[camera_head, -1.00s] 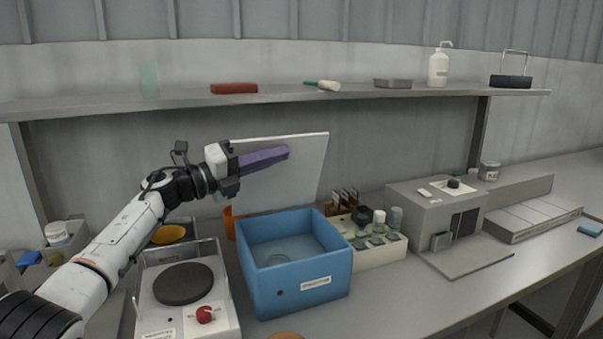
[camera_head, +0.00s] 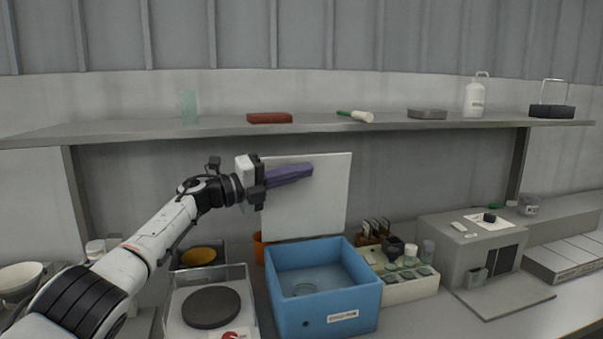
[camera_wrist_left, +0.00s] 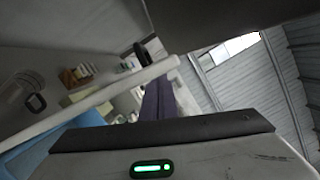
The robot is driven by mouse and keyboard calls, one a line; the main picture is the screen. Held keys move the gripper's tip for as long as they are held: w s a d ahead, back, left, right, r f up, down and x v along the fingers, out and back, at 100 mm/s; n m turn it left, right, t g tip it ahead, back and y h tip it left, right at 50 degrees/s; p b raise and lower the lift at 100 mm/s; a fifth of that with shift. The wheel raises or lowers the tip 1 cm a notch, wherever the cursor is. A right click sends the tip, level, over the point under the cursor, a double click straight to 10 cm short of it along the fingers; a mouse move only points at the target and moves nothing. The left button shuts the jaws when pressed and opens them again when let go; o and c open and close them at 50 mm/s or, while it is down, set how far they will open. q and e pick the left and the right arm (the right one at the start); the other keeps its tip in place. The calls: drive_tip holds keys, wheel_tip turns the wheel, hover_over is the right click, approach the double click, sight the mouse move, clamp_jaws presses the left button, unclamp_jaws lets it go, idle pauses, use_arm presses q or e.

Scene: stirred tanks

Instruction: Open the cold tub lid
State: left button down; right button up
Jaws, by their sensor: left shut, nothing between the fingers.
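The cold tub (camera_head: 322,308) is a blue open-topped box with a white label on its front. It stands on the bench right of the hotplate. Its white lid (camera_head: 325,205) stands up nearly vertical at the tub's back edge, so the tub's inside shows. A clear round shape lies on the tub floor. My left gripper (camera_head: 308,171), with purple fingers, is shut and empty in front of the lid's upper part; I cannot tell whether it touches. The purple fingers (camera_wrist_left: 158,102) also show in the left wrist view beside a pale edge. My right gripper is out of view.
A hotplate (camera_head: 211,307) stands left of the tub. A cream rack (camera_head: 410,291) with jars and a grey box-shaped device (camera_head: 457,262) stand to the right. A shelf (camera_head: 400,125) with several items runs above the lid and my left gripper.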

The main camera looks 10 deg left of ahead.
use_arm(q)
drive_tip(key=b+v, duration=0.1)
drive_tip(key=v, duration=0.9)
drive_tip(key=shift+s, duration=0.15)
